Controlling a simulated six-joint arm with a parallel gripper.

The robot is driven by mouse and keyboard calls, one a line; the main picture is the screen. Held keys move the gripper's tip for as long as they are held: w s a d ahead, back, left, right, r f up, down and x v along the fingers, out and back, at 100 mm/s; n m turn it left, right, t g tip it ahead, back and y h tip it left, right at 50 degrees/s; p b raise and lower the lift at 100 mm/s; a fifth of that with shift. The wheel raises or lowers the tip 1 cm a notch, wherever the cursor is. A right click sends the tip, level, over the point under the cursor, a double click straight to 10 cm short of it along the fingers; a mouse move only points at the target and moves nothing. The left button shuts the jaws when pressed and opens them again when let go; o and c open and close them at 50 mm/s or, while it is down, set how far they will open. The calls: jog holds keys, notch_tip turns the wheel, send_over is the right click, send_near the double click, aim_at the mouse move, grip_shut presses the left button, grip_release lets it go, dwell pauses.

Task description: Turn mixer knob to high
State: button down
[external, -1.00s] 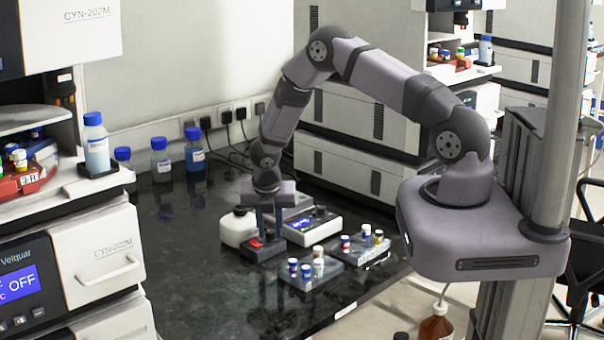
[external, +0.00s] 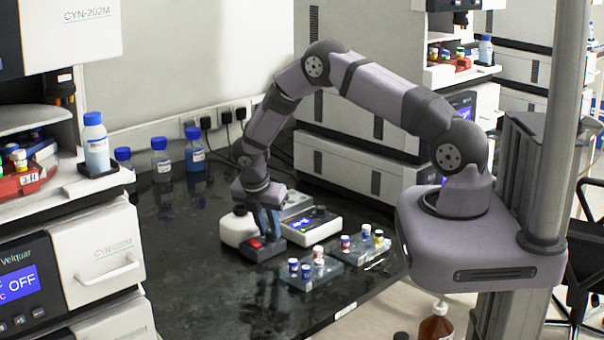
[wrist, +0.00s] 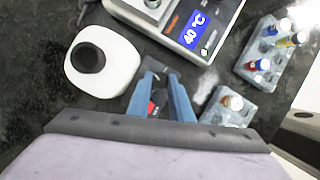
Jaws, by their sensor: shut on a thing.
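The mixer (external: 235,231) is a white rounded body with a black round cup on top, joined to a low dark grey front part with a red switch (external: 256,243). It also shows in the wrist view, white body (wrist: 118,66) at the left. My gripper (external: 268,236) reaches down onto the dark front part, its wrist leaning left. In the wrist view, my gripper's blue fingers (wrist: 162,104) are shut on the small dark knob, which they mostly hide. The red switch (wrist: 152,108) shows between them. The knob's setting cannot be read.
A hotplate with a blue display reading 40 °C (wrist: 195,30) stands close behind the mixer. Two clear racks (external: 308,277) (external: 362,250) with capped vials stand to the right. Blue-capped bottles (external: 161,160) line the back. The front left bench is clear.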

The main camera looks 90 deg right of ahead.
jog(key=m+b, duration=0.2)
jog(key=m+g+b, duration=0.1)
jog(key=shift+w+d+f+m+y, duration=0.15)
jog(key=shift+f+m+y, duration=0.1)
jog(key=shift+m+y, duration=0.15)
jog(key=m+g+y+b, duration=0.1)
jog(key=m+b, duration=0.2)
jog(key=shift+m, duration=0.3)
jog(key=m+y+b, duration=0.1)
jog(key=m+b, duration=0.1)
jog(key=m, duration=0.1)
jog(key=shift+w+d+r, duration=0.1)
jog(key=shift+d, duration=0.05)
jog(key=shift+d+r+m+g+y+b, duration=0.1)
jog(key=shift+m+g+y+b, duration=0.45)
jog(key=shift+m, duration=0.85)
jog(key=c, duration=1.6)
grip_release()
jog(key=shift+r+t+b, duration=0.1)
jog(key=shift+t+b, duration=0.15)
jog(key=shift+b, duration=0.05)
